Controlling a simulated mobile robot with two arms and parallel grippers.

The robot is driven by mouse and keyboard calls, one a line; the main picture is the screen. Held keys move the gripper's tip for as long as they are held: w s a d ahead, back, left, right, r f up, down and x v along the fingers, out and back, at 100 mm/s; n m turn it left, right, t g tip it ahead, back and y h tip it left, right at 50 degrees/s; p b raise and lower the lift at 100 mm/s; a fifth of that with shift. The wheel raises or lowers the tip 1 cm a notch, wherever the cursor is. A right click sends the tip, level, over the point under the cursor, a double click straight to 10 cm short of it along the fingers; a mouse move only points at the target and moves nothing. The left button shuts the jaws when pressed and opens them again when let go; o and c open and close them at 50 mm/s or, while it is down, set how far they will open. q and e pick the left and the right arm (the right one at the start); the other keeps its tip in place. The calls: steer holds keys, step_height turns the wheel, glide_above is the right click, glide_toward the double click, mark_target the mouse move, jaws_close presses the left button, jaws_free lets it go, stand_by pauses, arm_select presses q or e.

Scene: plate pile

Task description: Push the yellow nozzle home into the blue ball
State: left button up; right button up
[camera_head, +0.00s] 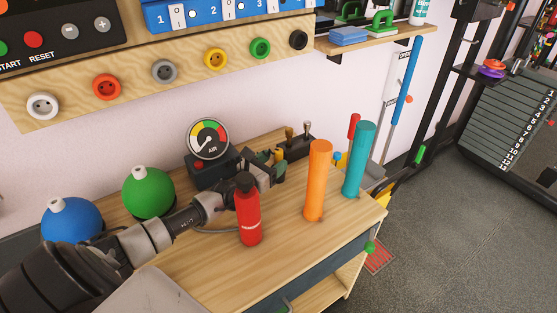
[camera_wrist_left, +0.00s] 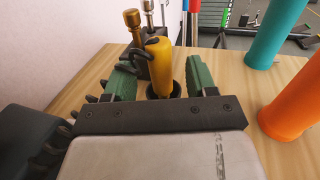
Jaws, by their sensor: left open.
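The yellow nozzle (camera_wrist_left: 159,68) stands upright in a small black holder (camera_wrist_left: 163,91) on the wooden bench, with a dark hose at its side. My left gripper (camera_wrist_left: 158,74) is open, its green-padded fingers on either side of the nozzle with gaps showing. In the head view the left gripper (camera_head: 275,164) is behind the red bottle and in front of the dark valve block, and the nozzle is mostly hidden there. The blue ball (camera_head: 75,222) sits at the far left of the bench, a white valve on top, partly behind my arm.
A green ball (camera_head: 148,193) with a white valve sits right of the blue one. An air gauge (camera_head: 208,139) stands at the back. A red bottle (camera_head: 248,215) stands close to my arm. Orange (camera_head: 317,180) and teal (camera_head: 358,160) cylinders stand to the right. The front bench is clear.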

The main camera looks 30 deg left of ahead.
mark_target(278, 151)
arm_select(q)
steer(key=shift+w+d, duration=0.1)
steer(key=shift+w, duration=0.6)
steer(key=shift+w+b, duration=0.3)
steer(key=shift+w, duration=0.15)
jaws_close()
arm_select(e)
steer(key=shift+w+r, duration=0.2)
steer(key=shift+r, duration=0.5)
arm_select(q)
steer(key=shift+r, duration=0.1)
